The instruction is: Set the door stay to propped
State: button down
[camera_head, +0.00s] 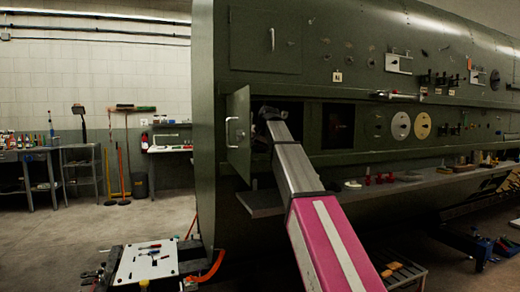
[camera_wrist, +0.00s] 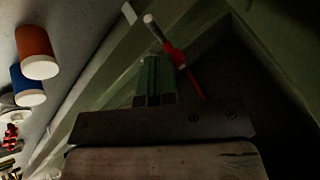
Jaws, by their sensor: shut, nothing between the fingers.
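A small green door (camera_head: 238,132) with a pale handle stands swung open on the near side of the green fuselage. My arm reaches into the opening beside it, and my gripper (camera_head: 268,112) is at the opening's upper part, small and dark there. In the wrist view my gripper (camera_wrist: 155,62) is shut and empty, pointing up into a dim green-framed corner. A red rod with a pale tip (camera_wrist: 174,54), seemingly the door stay, slants just right of the fingertips. I cannot tell whether they touch. The rod's lower end is hidden behind my gripper.
A ledge (camera_head: 262,203) runs along the fuselage below the opening. Red-orange (camera_wrist: 36,52) and blue (camera_wrist: 27,86) cylinders show at the left of the wrist view. A low cart with tools (camera_head: 147,262) stands at the lower left. Open floor lies left of the fuselage.

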jog(key=shift+s+a, duration=0.15)
jog(key=shift+a, duration=1.05)
